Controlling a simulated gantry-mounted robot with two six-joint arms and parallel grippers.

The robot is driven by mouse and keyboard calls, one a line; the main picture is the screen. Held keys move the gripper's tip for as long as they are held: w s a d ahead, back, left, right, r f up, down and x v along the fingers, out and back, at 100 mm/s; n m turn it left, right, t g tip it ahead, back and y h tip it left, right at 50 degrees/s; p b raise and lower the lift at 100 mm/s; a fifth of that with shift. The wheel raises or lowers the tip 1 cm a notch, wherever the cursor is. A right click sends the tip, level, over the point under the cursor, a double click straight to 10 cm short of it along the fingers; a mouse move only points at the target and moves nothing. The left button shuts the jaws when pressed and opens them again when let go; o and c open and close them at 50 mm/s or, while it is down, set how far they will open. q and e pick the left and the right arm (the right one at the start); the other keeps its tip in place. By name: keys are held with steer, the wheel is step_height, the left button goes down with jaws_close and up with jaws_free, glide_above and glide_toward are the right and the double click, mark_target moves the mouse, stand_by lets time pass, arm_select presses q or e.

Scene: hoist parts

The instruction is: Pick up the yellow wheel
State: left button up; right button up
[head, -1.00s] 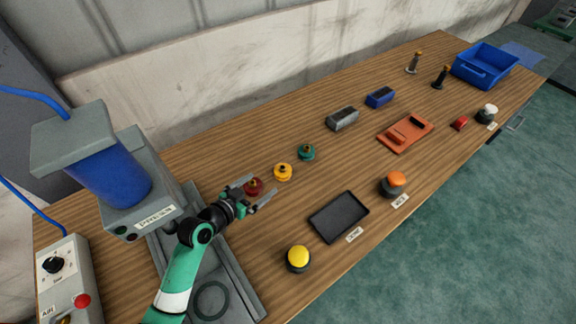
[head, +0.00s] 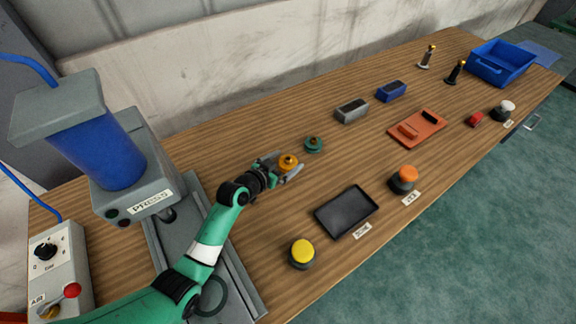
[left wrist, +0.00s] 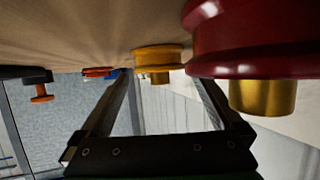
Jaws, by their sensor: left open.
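The yellow wheel (head: 288,161) stands on the wooden table in the head view, between the spread fingertips of my left gripper (head: 289,163). The left gripper is open, with a finger on either side of the wheel. In the left wrist view the yellow wheel (left wrist: 158,54) with its brass hub shows between the far ends of the two fingers (left wrist: 163,78). I cannot tell whether a finger touches it. My right gripper is not in view.
A red wheel (left wrist: 250,40) looms close to the wrist camera; the gripper hides it in the head view. A green wheel (head: 313,145) stands just beyond the yellow one. A black tray (head: 346,211) and a yellow button (head: 302,252) lie nearer. The press (head: 125,160) stands left.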

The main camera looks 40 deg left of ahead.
mark_target(285, 164)
arm_select(q)
steer(key=shift+c, duration=0.2)
jaws_close()
steer(key=shift+r, duration=0.15)
steer(key=shift+r+p, duration=0.35)
steer(key=shift+r, duration=0.15)
step_height(285, 164, up, 3)
steer(key=shift+f+p, duration=0.15)
steer(key=shift+p, duration=0.6)
steer(key=s+d+r+p, duration=0.6)
steer(key=s+r, duration=0.3)
steer(key=s, duration=0.2)
steer(key=shift+s+d+r+p, duration=0.15)
steer(key=shift+s+d+p, duration=0.2)
steer(key=shift+d, duration=0.55)
